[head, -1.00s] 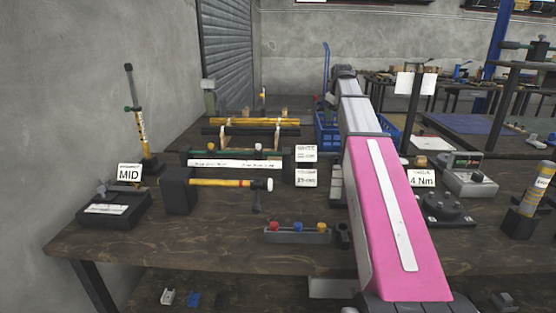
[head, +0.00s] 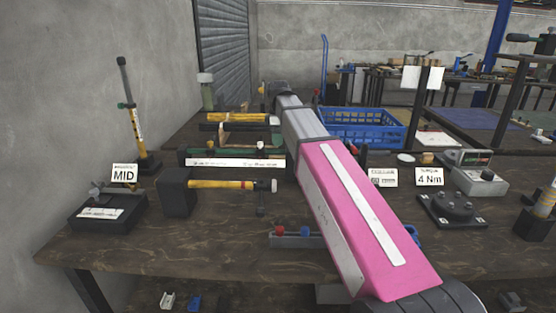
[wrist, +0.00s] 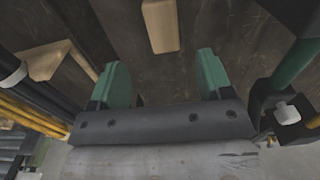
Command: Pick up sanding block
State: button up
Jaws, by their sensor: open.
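A pale wooden block (wrist: 160,26), which looks like the sanding block, lies on the dark wooden bench at the top middle of the wrist view. Its upper end is cut off by the picture edge. My gripper (wrist: 163,62) is open and empty, with its two green fingers spread apart. The block lies ahead of the fingertips, roughly in line with the gap between them, and does not touch them. In the head view, my arm covers the middle of the bench. I cannot make out the gripper or the block clearly there.
In the wrist view, a wooden bracket (wrist: 45,60) and dark and yellow rods stand left, and a green bar in a black holder (wrist: 285,100) is right. In the head view, a blue crate (head: 365,130) stands behind my arm, and a hammer (head: 225,184) rests in front.

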aim_at(278, 158)
notch_tip(278, 158, down, 3)
jog(key=shift+f, duration=0.1)
jog(key=shift+s+d+f, duration=0.15)
jog(key=shift+f, duration=1.15)
jog(key=shift+s+d+f, duration=0.1)
jog(key=shift+f, duration=1.2)
jog(key=c, duration=1)
